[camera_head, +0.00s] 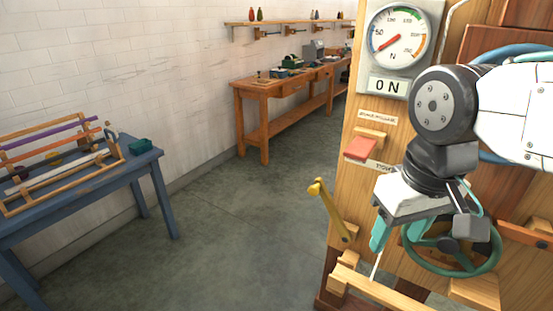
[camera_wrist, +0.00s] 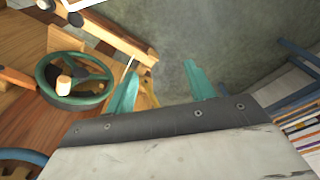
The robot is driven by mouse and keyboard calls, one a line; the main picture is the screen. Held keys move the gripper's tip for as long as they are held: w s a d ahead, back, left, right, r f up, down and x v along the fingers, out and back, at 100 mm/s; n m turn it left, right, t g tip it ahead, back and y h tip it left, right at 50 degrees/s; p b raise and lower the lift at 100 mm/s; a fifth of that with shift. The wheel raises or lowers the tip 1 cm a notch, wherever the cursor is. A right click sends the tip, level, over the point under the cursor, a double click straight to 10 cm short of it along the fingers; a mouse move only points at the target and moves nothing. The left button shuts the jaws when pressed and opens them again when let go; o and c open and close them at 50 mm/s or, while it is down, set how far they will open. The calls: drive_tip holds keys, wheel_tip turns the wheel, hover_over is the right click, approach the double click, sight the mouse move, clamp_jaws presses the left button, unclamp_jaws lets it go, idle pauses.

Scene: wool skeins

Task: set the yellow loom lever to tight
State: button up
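The yellow lever (camera_head: 329,212) is on the left edge of the wooden loom panel in the head view. Its round knob points up and left, and its pivot is at the lower right end. In the wrist view a bit of yellow (camera_wrist: 153,93), likely this lever, shows between my fingers, mostly hidden by my gripper. My gripper (camera_wrist: 160,68) is open, with its teal fingers apart and nothing held. In the head view my gripper (camera_head: 398,238) is right of the lever, apart from it in the picture. A partly hidden label reading "TIGHT" (camera_head: 383,166) is higher on the panel.
A green handwheel (camera_wrist: 75,82) and wooden bars (camera_wrist: 115,32) are close to my gripper. A blue table (camera_head: 90,190) stands left; the floor between is clear.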

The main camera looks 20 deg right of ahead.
drive_tip(key=w+d+f+n+g+h, duration=0.4)
drive_tip(key=w+f+n+g+h, duration=0.2)
drive_tip(key=w+f+h, duration=0.5)
drive_tip(key=n+t+h, duration=0.4)
drive_tip(key=n+t, duration=0.8)
approach(312, 192)
drive_tip(key=s+d+f, duration=0.2)
drive_tip(key=s+d, duration=0.4)
drive_tip(key=d, duration=0.1)
drive_tip(key=w+a+n+t+y, duration=0.2)
drive_tip(key=w+a+t, duration=0.1)
drive_tip(key=w+t, duration=0.25)
drive_tip(key=shift+m+g, duration=0.3)
drive_tip(key=shift+g, duration=0.05)
drive_tip(key=x, duration=0.5)
drive_tip(key=r+x, duration=0.1)
drive_tip(key=x, duration=0.1)
drive_tip(key=shift+w+d, duration=0.25)
drive_tip(key=shift+w, duration=0.1)
clamp_jaws()
